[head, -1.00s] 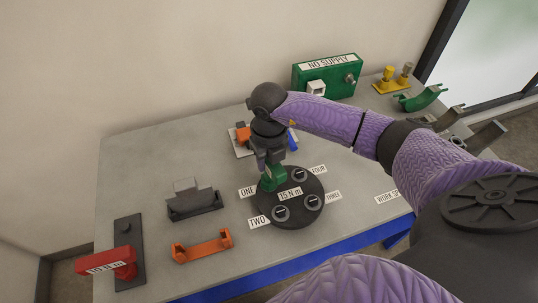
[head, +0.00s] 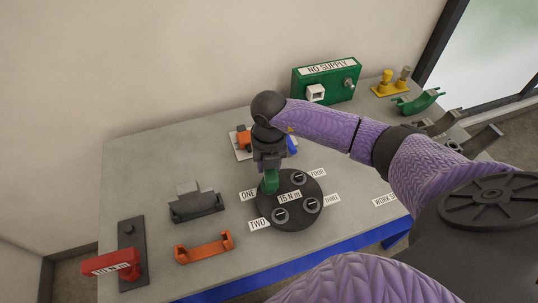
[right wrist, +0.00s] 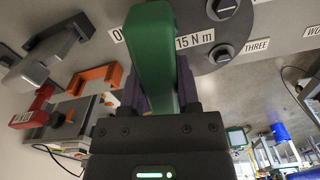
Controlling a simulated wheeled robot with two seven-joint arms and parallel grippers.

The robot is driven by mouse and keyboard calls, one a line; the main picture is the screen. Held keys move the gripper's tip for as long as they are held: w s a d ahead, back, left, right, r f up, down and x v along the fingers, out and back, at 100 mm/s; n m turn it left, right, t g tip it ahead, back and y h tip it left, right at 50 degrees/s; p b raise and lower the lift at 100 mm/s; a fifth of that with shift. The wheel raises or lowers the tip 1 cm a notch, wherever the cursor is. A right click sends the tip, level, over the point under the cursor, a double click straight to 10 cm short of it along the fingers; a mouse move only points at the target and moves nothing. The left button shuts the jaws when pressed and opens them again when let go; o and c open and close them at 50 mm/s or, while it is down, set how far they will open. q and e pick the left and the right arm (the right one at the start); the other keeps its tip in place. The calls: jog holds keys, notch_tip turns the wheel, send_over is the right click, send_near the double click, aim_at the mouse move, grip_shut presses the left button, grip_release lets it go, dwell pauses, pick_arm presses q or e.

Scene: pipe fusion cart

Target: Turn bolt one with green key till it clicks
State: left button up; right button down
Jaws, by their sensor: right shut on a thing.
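The green key (head: 270,182) stands on the dark round plate (head: 290,222), next to the label ONE. It covers bolt one, so I cannot see how it sits on the bolt. My right gripper (head: 269,168) is shut on the key from above. In the right wrist view the green key (right wrist: 153,60) stands between the fingers and reaches up to the plate. The other bolts show on the plate, by the labels TWO (head: 258,224), THREE (head: 332,199) and FOUR (head: 317,173). The plate's middle reads 15 N m. My left gripper is not in view.
A red-handled tool (head: 112,263) on a dark base, a grey block in a holder (head: 195,202) and an orange bracket (head: 204,247) are left of the plate. A green NO SUPPLY box (head: 326,82) stands at the back. The table's left rear is bare.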

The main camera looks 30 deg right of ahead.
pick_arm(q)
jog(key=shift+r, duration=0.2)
pick_arm(e)
jog(key=shift+m, duration=0.4)
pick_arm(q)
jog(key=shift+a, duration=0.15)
pick_arm(e)
jog(key=shift+r+m+p, duration=0.1)
jog(key=shift+m+p, duration=0.35)
jog(key=shift+m, duration=0.05)
jog(key=shift+m+p, duration=0.45)
jog(key=shift+m, duration=0.45)
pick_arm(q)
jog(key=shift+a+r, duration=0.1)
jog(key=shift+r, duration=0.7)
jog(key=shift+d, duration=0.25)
